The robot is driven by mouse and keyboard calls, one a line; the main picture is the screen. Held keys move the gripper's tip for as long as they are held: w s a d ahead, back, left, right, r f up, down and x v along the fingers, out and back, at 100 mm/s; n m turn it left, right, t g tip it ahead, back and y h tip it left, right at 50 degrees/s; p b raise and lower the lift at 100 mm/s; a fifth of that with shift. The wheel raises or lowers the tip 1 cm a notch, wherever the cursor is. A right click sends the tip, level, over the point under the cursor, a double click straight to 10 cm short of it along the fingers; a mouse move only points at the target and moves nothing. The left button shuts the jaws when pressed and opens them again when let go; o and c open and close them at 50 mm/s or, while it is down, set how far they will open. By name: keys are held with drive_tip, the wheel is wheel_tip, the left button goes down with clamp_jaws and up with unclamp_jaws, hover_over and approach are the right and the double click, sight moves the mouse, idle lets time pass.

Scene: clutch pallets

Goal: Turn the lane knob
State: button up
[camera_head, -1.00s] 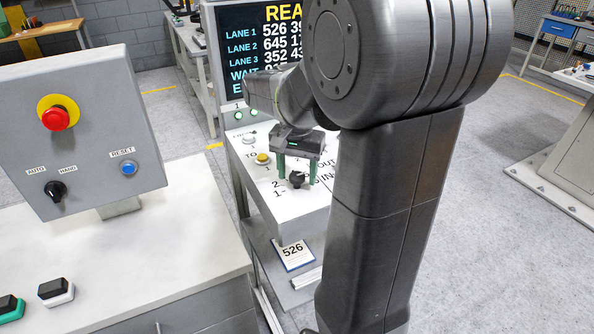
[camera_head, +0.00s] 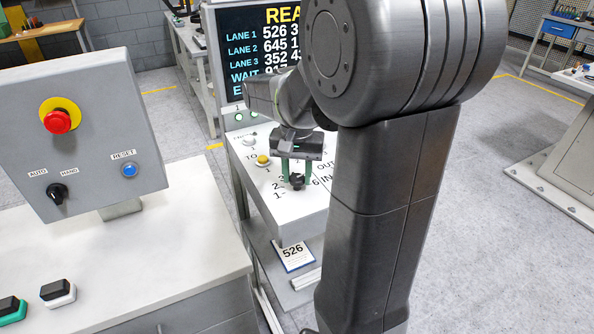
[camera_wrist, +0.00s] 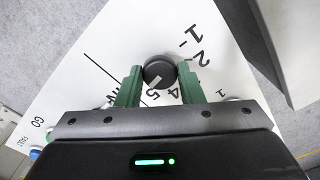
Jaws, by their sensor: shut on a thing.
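The lane knob (camera_wrist: 159,70) is a round dark knob with a pale pointer mark on the white panel. My gripper (camera_wrist: 160,76) is shut on it, one green finger on each side. In the wrist view the pointer mark faces the lower left, near the printed 4 and 5; I cannot tell which number it meets. In the head view the knob (camera_head: 297,182) shows between the fingertips of my gripper (camera_head: 296,178). Some of the numbers around it are hidden by the fingers and gripper body.
A screen (camera_head: 260,50) behind the panel lists lanes 1 to 3. A yellow button (camera_head: 262,160) sits left of my gripper. At left, a grey box (camera_head: 90,125) carries a red emergency button, a blue reset button and an auto/hand switch. A card (camera_head: 293,256) reads 526.

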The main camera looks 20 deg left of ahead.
drive_tip(key=n+p, duration=0.2)
drive_tip(key=n, duration=0.5)
drive_tip(key=shift+r, duration=0.15)
drive_tip(key=n+p, duration=0.1)
drive_tip(key=n, duration=0.6)
drive_tip(key=shift+p, duration=0.3)
drive_tip(key=n+p, duration=0.1)
drive_tip(key=n, duration=0.5)
drive_tip(key=shift+n, duration=0.4)
drive_tip(key=n, duration=0.5)
drive_tip(key=shift+n, duration=0.4)
drive_tip(key=shift+w, duration=0.1)
drive_tip(key=o, duration=1)
